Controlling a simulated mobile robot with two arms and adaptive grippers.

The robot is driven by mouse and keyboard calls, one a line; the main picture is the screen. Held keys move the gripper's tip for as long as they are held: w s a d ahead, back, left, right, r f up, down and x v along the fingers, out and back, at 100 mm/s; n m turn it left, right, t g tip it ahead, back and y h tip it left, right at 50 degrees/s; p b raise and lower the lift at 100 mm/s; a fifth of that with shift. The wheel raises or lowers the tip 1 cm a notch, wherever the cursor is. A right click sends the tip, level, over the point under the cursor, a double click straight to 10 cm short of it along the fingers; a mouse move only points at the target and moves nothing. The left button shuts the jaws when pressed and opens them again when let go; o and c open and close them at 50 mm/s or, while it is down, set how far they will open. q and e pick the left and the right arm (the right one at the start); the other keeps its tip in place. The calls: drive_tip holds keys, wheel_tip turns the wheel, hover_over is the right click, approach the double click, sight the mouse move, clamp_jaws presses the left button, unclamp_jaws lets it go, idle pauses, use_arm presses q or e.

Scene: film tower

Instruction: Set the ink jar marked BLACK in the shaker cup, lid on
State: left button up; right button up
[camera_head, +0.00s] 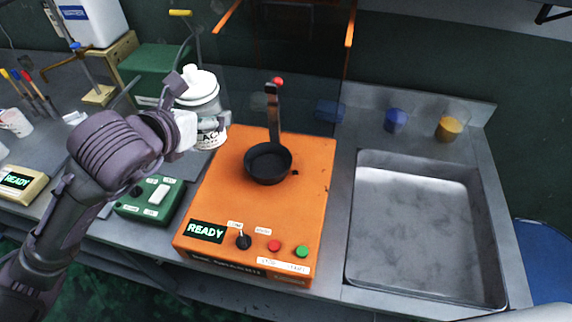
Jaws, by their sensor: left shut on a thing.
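My left gripper (184,106) is shut on an ink jar (209,112) with a white lid on top. The jar looks upright, and its label shows letters that read like "AC", the rest hidden by the gripper. The jar is held to the upper left of the orange shaker machine (312,200). The black shaker cup (268,163) sits on top of that machine, looks empty, and has a dark upright arm (273,112) at its back edge. The jar and the cup are apart. My right gripper is not in view.
The machine's front has a lit READY display (206,231), a knob and red and green buttons. A metal sink basin (420,225) is at right, with a blue jar (395,120) and an amber jar (450,129) behind it. A green switch box (150,200) stands left of the machine.

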use_arm(q)
drive_tip(key=s+d+m+g+h+b, duration=0.1)
drive_tip(key=s+d+m+g+h, duration=0.15)
drive_tip(key=d, duration=0.35)
drive_tip(key=s+d+f+m+g+h+b, duration=0.1)
drive_tip(key=s+d+m+g+h, duration=0.1)
drive_tip(key=d+m, duration=0.3)
drive_tip(key=s+d+m+g+h+b, duration=0.1)
drive_tip(key=s+d+m+g+h, duration=0.15)
drive_tip(key=d, duration=0.45)
drive_tip(key=p, duration=0.3)
hover_over(268, 167)
wheel_tip(268, 167, down, 10)
drive_tip(key=shift+f, duration=0.4)
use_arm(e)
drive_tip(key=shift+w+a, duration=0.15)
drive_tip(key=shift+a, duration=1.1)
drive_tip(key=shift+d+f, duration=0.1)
use_arm(q)
drive_tip(key=shift+f, duration=0.15)
drive_tip(key=o, duration=1.5)
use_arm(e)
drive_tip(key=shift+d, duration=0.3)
